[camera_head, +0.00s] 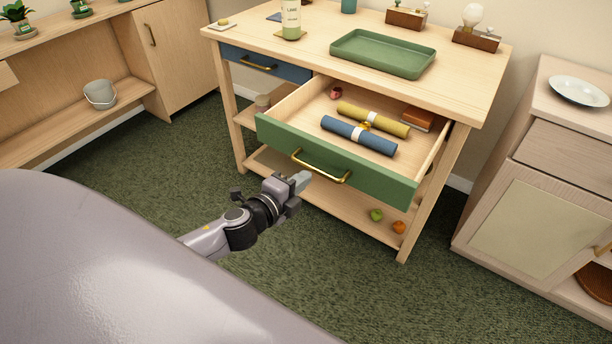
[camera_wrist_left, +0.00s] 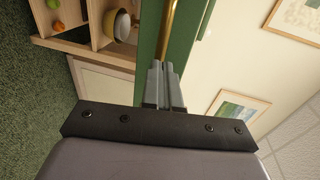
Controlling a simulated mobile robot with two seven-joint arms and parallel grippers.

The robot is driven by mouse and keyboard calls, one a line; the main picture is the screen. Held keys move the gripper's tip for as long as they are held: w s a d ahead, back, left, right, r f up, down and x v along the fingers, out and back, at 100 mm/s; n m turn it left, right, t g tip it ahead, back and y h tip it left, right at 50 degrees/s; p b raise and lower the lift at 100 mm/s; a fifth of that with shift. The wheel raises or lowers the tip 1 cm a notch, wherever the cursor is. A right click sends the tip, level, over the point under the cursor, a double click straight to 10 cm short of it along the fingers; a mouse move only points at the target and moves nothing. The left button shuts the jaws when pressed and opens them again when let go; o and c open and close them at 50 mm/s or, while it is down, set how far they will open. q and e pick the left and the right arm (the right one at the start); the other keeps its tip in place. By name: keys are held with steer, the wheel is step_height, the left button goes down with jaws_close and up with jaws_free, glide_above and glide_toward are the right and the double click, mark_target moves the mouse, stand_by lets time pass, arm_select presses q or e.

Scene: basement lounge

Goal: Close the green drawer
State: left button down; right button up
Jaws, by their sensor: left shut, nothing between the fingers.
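The green drawer (camera_head: 330,162) is pulled out of the wooden table, with its brass handle (camera_head: 320,168) on the front. Inside lie a blue roll, a yellow roll and a few small items. My left gripper (camera_head: 300,181) is shut and empty, just in front of the drawer front and near the left part of the handle. In the left wrist view its fingertips (camera_wrist_left: 163,75) point at the green front (camera_wrist_left: 150,40), close to the brass handle (camera_wrist_left: 170,22). I cannot tell if they touch it. My right gripper is not in view.
A green tray (camera_head: 383,53), a bottle (camera_head: 291,20) and a bulb on a wooden base (camera_head: 475,30) stand on the table top. A shut blue drawer (camera_head: 264,65) is at the left. Fruit (camera_head: 377,215) lies on the lower shelf. Cabinets flank the table; the carpet in front is clear.

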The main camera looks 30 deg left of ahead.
arm_select(q)
steer(key=shift+x, duration=1.05)
steer(key=shift+w, duration=0.1)
